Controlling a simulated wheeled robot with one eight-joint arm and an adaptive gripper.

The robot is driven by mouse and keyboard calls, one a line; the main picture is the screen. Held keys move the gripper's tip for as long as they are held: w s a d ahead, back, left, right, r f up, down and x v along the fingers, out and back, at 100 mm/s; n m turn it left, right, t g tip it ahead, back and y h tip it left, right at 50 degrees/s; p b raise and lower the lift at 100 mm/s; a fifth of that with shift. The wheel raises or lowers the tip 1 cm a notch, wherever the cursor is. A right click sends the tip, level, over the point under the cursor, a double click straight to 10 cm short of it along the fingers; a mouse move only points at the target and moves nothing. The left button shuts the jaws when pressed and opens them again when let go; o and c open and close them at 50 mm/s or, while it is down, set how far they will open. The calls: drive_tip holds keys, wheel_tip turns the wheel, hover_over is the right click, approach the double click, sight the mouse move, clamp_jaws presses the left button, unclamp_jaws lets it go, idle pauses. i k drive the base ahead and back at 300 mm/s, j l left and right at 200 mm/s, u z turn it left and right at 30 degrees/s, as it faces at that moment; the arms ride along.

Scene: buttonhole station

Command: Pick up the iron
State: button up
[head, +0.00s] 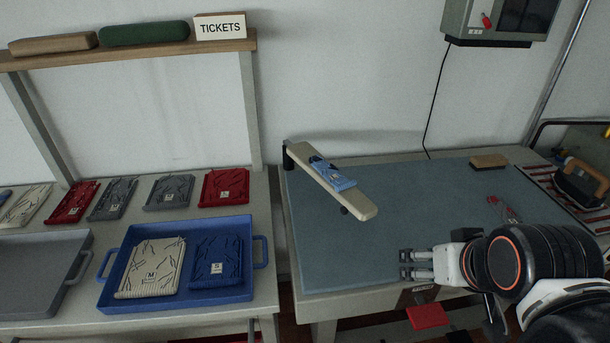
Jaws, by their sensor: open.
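The iron (583,182) is at the far right of the head view. It has a dark body with a brown part and sits on a striped rest (560,184).
A narrow sleeve board (355,200) with a blue piece on it stands on the mat. A brush-like block (488,161) and a small red-grey item (505,209) lie near the iron. A blue tray (262,222) with folded knits stands left. The mat's middle is clear.

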sight(587, 197)
drive_tip(key=u, duration=0.4)
drive_tip(key=z, duration=1.8)
drive_tip(key=u, duration=0.3)
drive_tip(key=i+l+u, duration=0.2)
drive_tip(key=u, duration=0.15)
drive_tip(key=i+l+u, duration=0.1)
drive_tip(key=l+u, duration=0.25)
drive_tip(key=i+l+u, duration=0.15)
drive_tip(key=u, duration=0.2)
drive_tip(key=i+l+u, duration=0.1)
drive_tip(key=l, duration=0.8)
drive_tip(key=i+l+u, duration=0.1)
drive_tip(key=l, duration=0.8)
drive_tip(key=i+l+u, duration=0.15)
drive_tip(key=l, duration=0.8)
drive_tip(key=i+l+u, duration=0.1)
drive_tip(key=l, duration=0.8)
